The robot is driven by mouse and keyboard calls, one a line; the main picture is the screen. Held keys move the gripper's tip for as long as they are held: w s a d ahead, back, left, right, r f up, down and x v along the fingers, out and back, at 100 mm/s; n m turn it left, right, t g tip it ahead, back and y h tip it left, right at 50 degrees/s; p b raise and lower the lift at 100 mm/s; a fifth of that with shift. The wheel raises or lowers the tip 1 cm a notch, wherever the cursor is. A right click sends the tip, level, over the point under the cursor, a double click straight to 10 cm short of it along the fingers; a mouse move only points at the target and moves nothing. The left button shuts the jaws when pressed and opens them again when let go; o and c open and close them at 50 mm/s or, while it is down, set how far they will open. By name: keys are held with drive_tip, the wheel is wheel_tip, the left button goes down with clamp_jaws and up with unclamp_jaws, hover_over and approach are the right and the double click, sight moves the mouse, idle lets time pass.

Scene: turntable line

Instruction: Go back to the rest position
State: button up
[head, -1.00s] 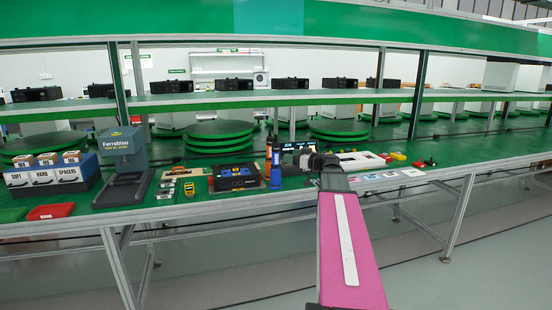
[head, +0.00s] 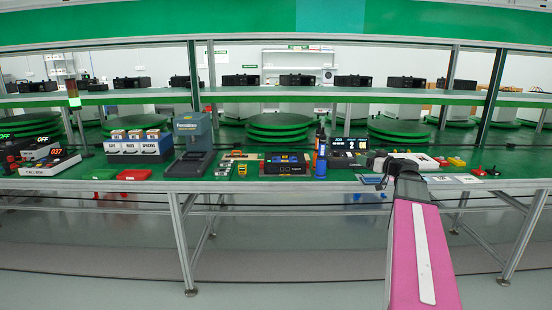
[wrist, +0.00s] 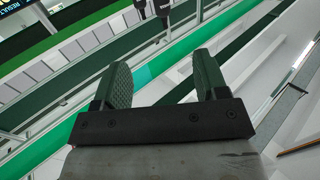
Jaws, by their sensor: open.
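My gripper shows in the wrist view (wrist: 160,82) with its two dark fingers spread apart and nothing between them. In the head view my pink arm reaches from the bottom right toward the green bench (head: 340,185). The gripper end (head: 383,163) is dark and small there, over or near the front right part of the bench, and its fingers are hard to make out. I cannot tell its exact height above the bench.
On the bench stand a grey Ferrabino machine (head: 193,145), a blue box rack (head: 139,146), a black device (head: 286,164), a blue bottle (head: 321,160) and a call box (head: 49,165). Green turntables (head: 278,128) lie behind. The floor in front (head: 270,275) is clear.

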drive_tip(key=s+a+f+m+g+h, duration=0.2)
drive_tip(key=s+a+f+g, duration=0.2)
drive_tip(key=a+f, duration=0.45)
drive_tip(key=s+a+f+m+g+h, duration=0.1)
drive_tip(key=s+a+f+g, duration=0.4)
drive_tip(key=f, duration=0.7)
drive_tip(key=s+a+f+m+g+h, duration=0.2)
drive_tip(key=s+f+h, duration=0.2)
drive_tip(key=s+f, duration=0.3)
drive_tip(key=s+a+f+m+g+h, duration=0.2)
drive_tip(key=s+f+g+h, duration=0.1)
drive_tip(key=s+f, duration=0.5)
drive_tip(key=shift+a+f+m+h, duration=0.15)
drive_tip(key=shift+a+m+h, duration=0.25)
drive_tip(key=shift+h, duration=0.3)
